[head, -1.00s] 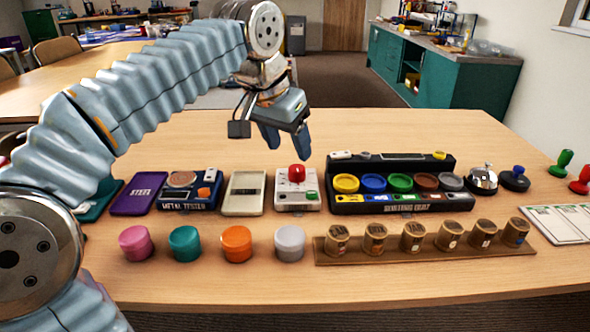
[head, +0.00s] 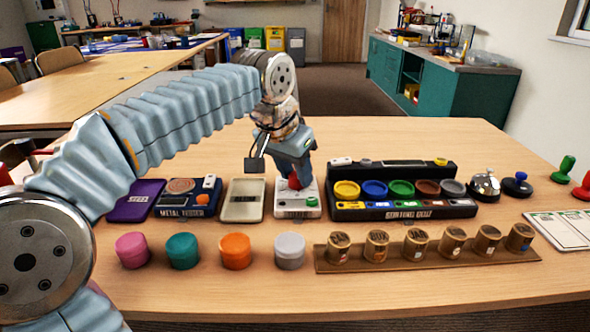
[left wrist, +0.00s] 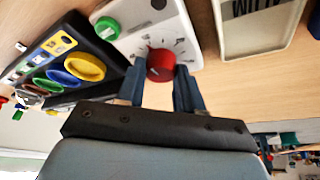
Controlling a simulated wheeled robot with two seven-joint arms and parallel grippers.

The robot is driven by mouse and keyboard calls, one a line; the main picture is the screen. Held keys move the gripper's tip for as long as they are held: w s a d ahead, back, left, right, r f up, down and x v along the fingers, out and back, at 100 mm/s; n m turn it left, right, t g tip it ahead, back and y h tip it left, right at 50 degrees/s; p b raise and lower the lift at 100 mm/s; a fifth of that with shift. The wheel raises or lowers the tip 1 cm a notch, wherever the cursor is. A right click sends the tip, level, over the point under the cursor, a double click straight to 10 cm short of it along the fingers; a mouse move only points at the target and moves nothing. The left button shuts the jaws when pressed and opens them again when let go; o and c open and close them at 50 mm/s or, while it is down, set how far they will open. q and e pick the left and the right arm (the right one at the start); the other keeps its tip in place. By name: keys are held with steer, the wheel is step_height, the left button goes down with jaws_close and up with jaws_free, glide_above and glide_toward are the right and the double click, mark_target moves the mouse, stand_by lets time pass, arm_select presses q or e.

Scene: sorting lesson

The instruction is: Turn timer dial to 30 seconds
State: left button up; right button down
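The white timer (head: 296,202) stands in the back row on the table, with a red dial (head: 294,182) on top and a green button (head: 312,202). In the left wrist view the red dial (left wrist: 160,66) sits on the timer's white face (left wrist: 142,36), with small dark marks around it too small to read. My left gripper (head: 300,172) is directly over the timer, pointing down. Its fingers (left wrist: 160,88) are apart, one on each side of the dial; I cannot tell whether they touch it. The fingers partly hide the dial in the head view. My right gripper is not in view.
A cream tray (head: 243,200) stands left of the timer and a black sorting quiz stand (head: 400,208) close on its right. A grey tub (head: 290,250) and other coloured tubs stand in front. The table's front strip is clear.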

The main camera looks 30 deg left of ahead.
arm_select(q)
steer(key=shift+c, duration=0.8)
steer(key=shift+r+m+p, duration=0.1)
steer(key=shift+m+p, duration=0.2)
steer(key=shift+m, duration=0.1)
steer(key=shift+m+h, duration=0.3)
steer(key=shift+m, duration=0.1)
steer(key=o, duration=1)
